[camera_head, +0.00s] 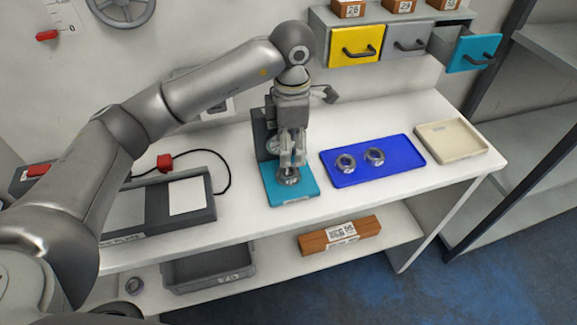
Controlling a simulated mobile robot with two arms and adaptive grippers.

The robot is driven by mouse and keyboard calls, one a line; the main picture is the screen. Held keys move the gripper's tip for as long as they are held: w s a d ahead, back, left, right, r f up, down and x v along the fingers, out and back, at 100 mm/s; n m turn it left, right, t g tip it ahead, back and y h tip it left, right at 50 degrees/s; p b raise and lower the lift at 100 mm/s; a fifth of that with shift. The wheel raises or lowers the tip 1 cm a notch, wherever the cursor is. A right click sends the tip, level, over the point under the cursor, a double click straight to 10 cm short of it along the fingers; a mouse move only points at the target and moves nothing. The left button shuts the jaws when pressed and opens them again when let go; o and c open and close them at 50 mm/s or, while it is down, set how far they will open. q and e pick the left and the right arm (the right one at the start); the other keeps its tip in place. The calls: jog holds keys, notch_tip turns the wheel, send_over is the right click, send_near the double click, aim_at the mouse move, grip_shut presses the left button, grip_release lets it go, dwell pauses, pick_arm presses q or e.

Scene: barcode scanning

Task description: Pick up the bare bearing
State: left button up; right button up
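My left gripper (292,164) points down over the teal plate (305,186) on the white table. A metal ring-shaped bearing (288,177) sits on that plate, right at the fingertips, and the fingers partly cover it. Whether the fingers grip it is too small to tell. Two more metal bearings, one at the left (345,163) and one at the right (374,157), lie on the blue tray (403,164), to the right of the gripper. Which bearing is bare cannot be told at this size. My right gripper is not in view.
A beige tray (452,140) sits at the table's right end. Yellow (356,45), grey and teal drawers hang above the back. A dark device with a white pad (187,196) is at left. A grey bin (208,270) and brown box (340,234) lie on the lower shelf.

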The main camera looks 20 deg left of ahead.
aim_at(288, 170)
pick_arm(q)
notch_tip(288, 170, down, 2)
jog(key=shift+a+f, duration=0.1)
jog(key=shift+f, duration=0.15)
jog(key=f, duration=0.1)
jog(key=f+p, duration=0.2)
jog(key=f, duration=0.1)
jog(key=shift+s+a, duration=0.2)
jog(key=shift+s, duration=0.05)
jog(key=shift+f+p, duration=0.3)
jog(key=shift+f, duration=0.2)
jog(key=shift+w, duration=0.1)
jog(key=shift+c, duration=1.1)
jog(key=c, duration=0.7)
jog(key=shift+c, duration=0.2)
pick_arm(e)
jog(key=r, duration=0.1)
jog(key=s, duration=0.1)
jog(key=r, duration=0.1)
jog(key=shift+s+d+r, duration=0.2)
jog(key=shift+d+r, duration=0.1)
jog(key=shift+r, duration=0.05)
